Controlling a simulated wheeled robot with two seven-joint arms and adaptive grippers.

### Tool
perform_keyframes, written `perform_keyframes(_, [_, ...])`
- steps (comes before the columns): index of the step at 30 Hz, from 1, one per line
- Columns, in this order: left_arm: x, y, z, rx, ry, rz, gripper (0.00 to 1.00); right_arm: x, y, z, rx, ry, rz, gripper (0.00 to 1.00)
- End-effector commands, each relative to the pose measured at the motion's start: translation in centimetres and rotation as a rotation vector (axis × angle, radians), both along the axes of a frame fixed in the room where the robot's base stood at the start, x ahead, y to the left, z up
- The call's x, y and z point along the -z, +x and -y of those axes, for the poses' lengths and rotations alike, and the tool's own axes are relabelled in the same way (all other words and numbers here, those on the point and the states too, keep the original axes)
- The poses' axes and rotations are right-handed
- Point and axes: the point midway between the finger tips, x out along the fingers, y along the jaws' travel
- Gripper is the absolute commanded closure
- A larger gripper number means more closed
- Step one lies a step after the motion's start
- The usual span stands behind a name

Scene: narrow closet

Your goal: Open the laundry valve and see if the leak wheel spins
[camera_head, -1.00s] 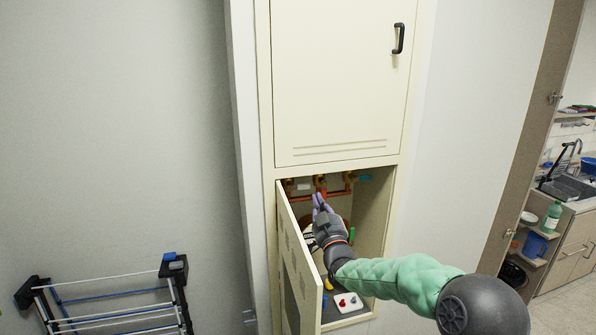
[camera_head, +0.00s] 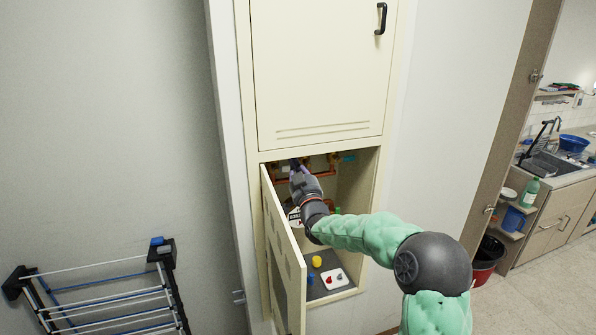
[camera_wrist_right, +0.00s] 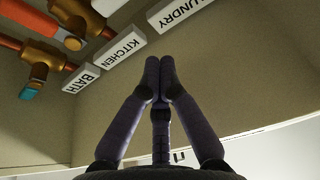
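The open lower cabinet (camera_head: 368,190) holds a row of orange pipe and brass valves (camera_head: 330,165) under its top. A brass valve with a teal handle (camera_wrist_right: 30,92) is beside the BATH label. The laundry valve itself is not clearly seen. My right gripper (camera_head: 293,163) is inside, at the left end of the row; its fingertips (camera_wrist_right: 160,65) are together and empty. A white round piece with dark lettering (camera_head: 294,216) is partly hidden; I cannot tell whether it is the leak wheel.
The cabinet door (camera_head: 283,255) hangs open on the left, close to my right arm. A yellow piece (camera_head: 317,261) and a white panel with red knobs (camera_head: 335,279) are on the cabinet floor. A drying rack (camera_head: 110,295) stands at left.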

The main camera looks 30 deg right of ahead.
Motion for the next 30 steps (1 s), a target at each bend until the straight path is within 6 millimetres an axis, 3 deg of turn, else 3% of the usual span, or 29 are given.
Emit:
perform_keyframes(9, [-1.3, 0.0, 0.0, 0.000, 0.000, 0.000, 1.00, -1.1, 4.3, 1.0, -0.001, 0.001, -0.003, 1.00])
perform_keyframes(12, [-1.4, 0.0, 0.0, 0.000, 0.000, 0.000, 1.00, 0.6, 4.1, 0.9, -0.001, 0.002, -0.005, 1.00])
perform_keyframes(18, [-1.5, 0.0, 0.0, 0.000, 0.000, 0.000, 1.00, 2.2, 4.0, 0.8, 0.000, 0.001, -0.001, 1.00])
perform_keyframes(30, [-1.5, 0.0, 0.0, 0.000, 0.000, 0.000, 1.00, 2.6, 4.0, 0.8, 0.000, 0.001, 0.000, 1.00])
